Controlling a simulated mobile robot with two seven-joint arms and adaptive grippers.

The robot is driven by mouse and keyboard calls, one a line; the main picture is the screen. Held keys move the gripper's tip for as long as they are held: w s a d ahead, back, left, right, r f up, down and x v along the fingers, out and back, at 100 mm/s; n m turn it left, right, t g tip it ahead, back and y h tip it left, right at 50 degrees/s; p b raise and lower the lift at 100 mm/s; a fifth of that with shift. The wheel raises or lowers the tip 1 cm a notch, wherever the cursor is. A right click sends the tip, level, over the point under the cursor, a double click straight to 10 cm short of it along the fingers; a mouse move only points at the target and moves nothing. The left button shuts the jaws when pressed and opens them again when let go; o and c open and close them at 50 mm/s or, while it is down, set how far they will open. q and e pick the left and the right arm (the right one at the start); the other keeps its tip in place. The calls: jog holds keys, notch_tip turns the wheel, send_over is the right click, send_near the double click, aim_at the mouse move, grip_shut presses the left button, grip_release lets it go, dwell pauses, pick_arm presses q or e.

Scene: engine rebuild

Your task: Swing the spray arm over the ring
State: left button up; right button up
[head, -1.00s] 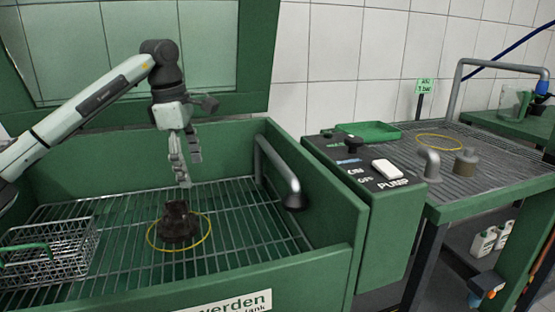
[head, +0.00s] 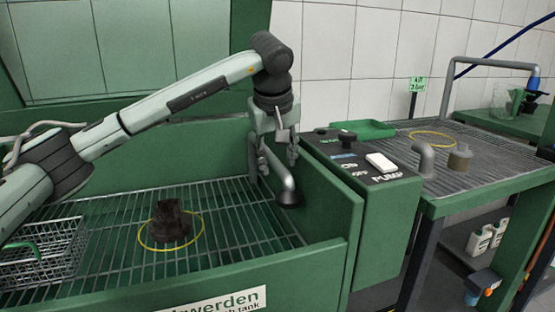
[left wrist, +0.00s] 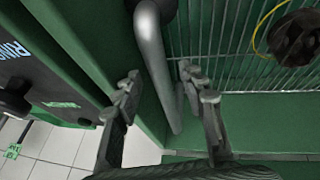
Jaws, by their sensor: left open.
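The spray arm (head: 285,180) is a grey bent pipe on the right inner wall of the green wash tank, with a dark nozzle at its lower end. It points down near that wall, apart from the yellow ring (head: 203,226) on the grate. A dark, dirty part (head: 170,222) stands inside the ring. My left gripper (head: 275,160) is open at the upper part of the spray arm. In the left wrist view the pipe (left wrist: 150,45) passes between the open fingers, with no grip on it. The ring (left wrist: 258,35) shows there at the upper right. My right gripper is not in view.
A wire basket (head: 45,258) stands on the grate at the left. The control box with the white pump switch (head: 381,161) is right of the tank wall. A second yellow ring (head: 434,133) lies on the drain table. The middle of the grate is clear around the part.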

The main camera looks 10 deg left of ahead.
pick_arm(q)
jog(key=shift+w+f, duration=0.1)
jog(key=shift+f, duration=0.1)
jog(key=shift+c, duration=0.3)
grip_shut()
jog(key=shift+a, duration=0.1)
